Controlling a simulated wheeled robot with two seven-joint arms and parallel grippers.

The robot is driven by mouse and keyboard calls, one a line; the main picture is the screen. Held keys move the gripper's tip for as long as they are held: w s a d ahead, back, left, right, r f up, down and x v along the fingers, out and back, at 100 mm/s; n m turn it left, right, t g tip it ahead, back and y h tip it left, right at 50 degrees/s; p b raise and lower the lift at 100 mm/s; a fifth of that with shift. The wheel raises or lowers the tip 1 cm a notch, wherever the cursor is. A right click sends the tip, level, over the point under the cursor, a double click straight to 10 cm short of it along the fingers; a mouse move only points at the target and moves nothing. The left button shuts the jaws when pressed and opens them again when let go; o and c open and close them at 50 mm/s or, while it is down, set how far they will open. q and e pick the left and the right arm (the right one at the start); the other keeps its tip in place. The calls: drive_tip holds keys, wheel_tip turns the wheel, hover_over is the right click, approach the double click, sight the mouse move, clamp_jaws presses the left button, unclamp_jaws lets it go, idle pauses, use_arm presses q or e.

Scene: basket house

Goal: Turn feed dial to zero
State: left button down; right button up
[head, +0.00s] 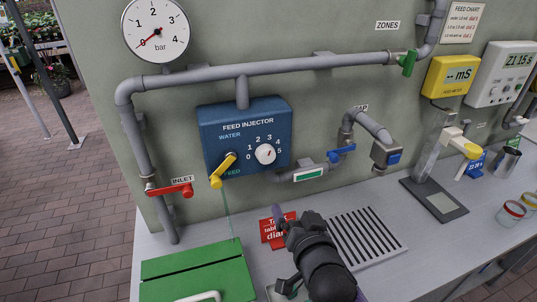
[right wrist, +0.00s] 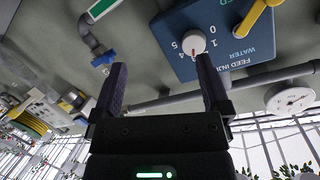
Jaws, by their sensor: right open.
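The feed dial (head: 265,153) is a round white knob with a red mark on the blue feed injector box (head: 215,118), with a scale from 0 to 5. Its mark sits away from the 0, on the upper right side; the exact number is too small to read. The dial also shows in the right wrist view (right wrist: 193,43), upside down, just beyond one fingertip. My right gripper (head: 282,218) is below and in front of the box, apart from the dial. In the right wrist view its fingers (right wrist: 161,66) are spread and empty. My left gripper is not visible.
A yellow lever (head: 222,172) sits left of the dial. A red inlet valve (head: 172,190) and a blue tap handle (head: 341,153) flank the box. A red card (head: 270,240), a green case (head: 197,270) and a slotted drain (head: 370,235) lie on the bench below.

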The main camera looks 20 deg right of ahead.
sight(267, 158)
drive_tip(key=w+r+t, duration=0.1)
drive_tip(key=w, duration=0.3)
drive_tip(key=w+a+r+y, duration=0.1)
drive_tip(key=w, duration=0.3)
drive_tip(key=w+r+t+b, duration=0.1)
drive_tip(key=w+r, duration=0.1)
drive_tip(key=w, duration=0.3)
drive_tip(key=shift+a+t+y, duration=0.3)
drive_tip(key=shift+a, duration=0.05)
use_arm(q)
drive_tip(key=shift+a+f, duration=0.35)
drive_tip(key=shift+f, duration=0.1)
use_arm(e)
drive_tip(key=shift+c, duration=0.3)
drive_tip(key=c, duration=1.2)
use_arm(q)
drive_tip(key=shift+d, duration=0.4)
